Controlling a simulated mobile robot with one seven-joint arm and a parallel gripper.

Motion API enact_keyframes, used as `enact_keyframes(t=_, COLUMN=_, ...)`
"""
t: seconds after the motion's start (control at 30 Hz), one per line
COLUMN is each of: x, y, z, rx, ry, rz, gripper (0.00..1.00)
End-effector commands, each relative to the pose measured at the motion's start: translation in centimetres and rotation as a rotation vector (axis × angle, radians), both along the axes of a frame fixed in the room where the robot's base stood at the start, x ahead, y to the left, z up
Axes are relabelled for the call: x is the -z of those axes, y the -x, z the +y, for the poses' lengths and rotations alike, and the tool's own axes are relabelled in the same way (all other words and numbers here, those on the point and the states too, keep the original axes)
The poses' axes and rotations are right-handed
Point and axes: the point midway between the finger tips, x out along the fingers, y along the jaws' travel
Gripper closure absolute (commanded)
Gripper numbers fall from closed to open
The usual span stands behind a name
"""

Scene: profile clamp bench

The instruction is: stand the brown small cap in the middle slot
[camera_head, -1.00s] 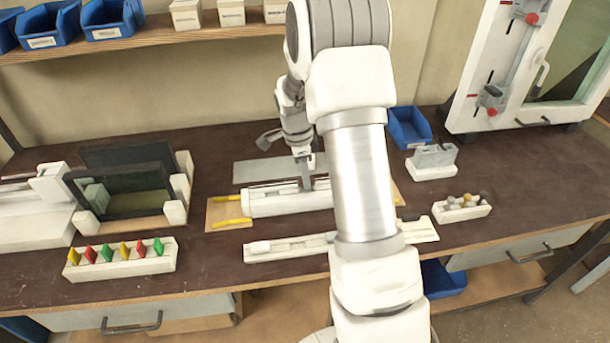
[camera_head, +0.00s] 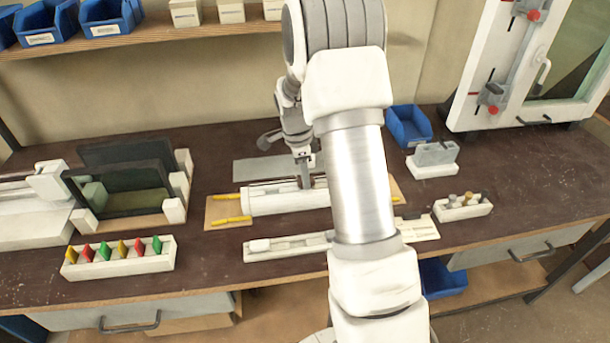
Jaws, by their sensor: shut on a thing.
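My gripper (camera_head: 304,182) is beyond my forearm, pointing down at the long white clamp block (camera_head: 290,202) in the middle of the bench. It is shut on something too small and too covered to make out. A small white holder (camera_head: 465,210) at the right carries small upright caps, among them a pale cap (camera_head: 452,199) and a greyish cap (camera_head: 468,197). I cannot pick out the brown small cap for sure, nor the middle slot. My arm covers part of the clamp block's right end.
A white rack (camera_head: 118,262) with several coloured pieces stands front left. A long white rail (camera_head: 290,246) lies along the front, partly behind my arm. A grey block on a white base (camera_head: 432,168) and a blue bin (camera_head: 408,126) stand right. Dark upright panels (camera_head: 120,188) stand left.

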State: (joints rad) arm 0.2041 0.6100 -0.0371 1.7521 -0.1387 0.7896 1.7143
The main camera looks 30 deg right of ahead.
Motion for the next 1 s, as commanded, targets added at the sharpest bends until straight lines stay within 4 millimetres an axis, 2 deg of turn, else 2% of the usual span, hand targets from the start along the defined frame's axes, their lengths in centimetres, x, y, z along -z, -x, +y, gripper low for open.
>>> enact_keyframes(t=0.27, x=0.34, y=0.02, z=-0.02, rx=0.000, ry=0.000, rz=0.000, gripper=1.00)
enact_keyframes(t=0.3, x=0.34, y=0.02, z=-0.02, rx=0.000, ry=0.000, rz=0.000, gripper=0.64)
enact_keyframes(t=0.47, x=0.33, y=0.01, z=-0.02, rx=0.000, ry=0.000, rz=0.000, gripper=0.36)
enact_keyframes(t=1.0, x=0.17, y=0.01, z=-0.02, rx=0.000, ry=0.000, rz=0.000, gripper=0.36)
